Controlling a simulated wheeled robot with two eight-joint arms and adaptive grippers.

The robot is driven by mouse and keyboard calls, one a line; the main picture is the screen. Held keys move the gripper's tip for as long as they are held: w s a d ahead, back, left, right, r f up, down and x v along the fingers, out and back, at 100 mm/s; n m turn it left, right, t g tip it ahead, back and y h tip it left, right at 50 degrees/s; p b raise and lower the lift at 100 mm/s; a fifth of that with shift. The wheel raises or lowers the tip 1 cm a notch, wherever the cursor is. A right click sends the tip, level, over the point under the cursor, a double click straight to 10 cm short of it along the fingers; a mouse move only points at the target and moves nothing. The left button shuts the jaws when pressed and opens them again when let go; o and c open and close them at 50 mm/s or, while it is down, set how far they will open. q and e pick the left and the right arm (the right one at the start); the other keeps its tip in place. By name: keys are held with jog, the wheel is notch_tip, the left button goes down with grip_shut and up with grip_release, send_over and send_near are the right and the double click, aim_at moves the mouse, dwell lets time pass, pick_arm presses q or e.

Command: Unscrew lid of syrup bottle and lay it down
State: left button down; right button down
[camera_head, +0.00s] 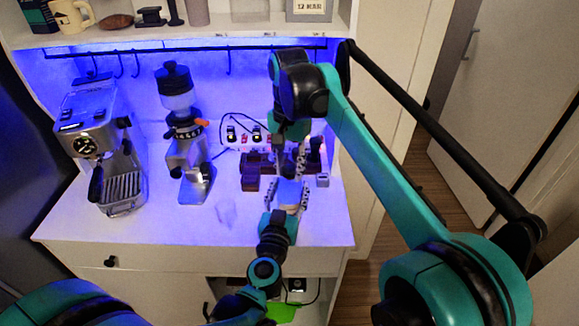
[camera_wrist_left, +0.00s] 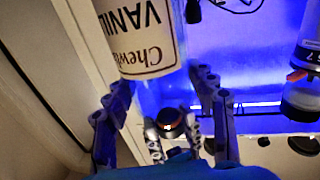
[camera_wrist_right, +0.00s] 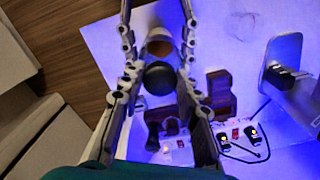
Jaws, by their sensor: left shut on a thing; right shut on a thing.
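The syrup bottle (camera_head: 290,189) is white and stands above the counter in the jaws of my left gripper (camera_head: 286,196). Its label shows upside down in the left wrist view (camera_wrist_left: 146,38). My left gripper's fingers (camera_wrist_left: 160,88) close on its sides. My right gripper (camera_head: 288,158) comes down from above and is shut on a small black lid (camera_wrist_left: 170,121). In the left wrist view the lid appears separated from the bottle by a gap. The right wrist view shows a dark round lid (camera_wrist_right: 160,77) in front of the bottle's white and brown top (camera_wrist_right: 159,46).
A brown stand (camera_head: 252,171) with tamper tools is close behind the grippers. The grinder (camera_head: 190,155) and espresso machine (camera_head: 103,150) stand to the left. The counter (camera_head: 150,228) is clear at front centre. A shelf (camera_head: 230,35) hangs above.

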aim_at(289, 168)
dwell(0.6)
jog(key=c, duration=1.1)
grip_release()
notch_tip(289, 168, up, 4)
jog(key=shift+r, duration=0.25)
jog(key=shift+c, duration=0.5)
jog(key=m, duration=0.1)
jog(key=r+m, duration=0.1)
jog(key=shift+r+m, duration=0.25)
jog(key=shift+m, duration=0.05)
notch_tip(289, 168, up, 2)
jog(key=m, duration=0.5)
jog(key=shift+r, duration=0.1)
notch_tip(289, 168, down, 8)
jog(key=shift+r, duration=0.1)
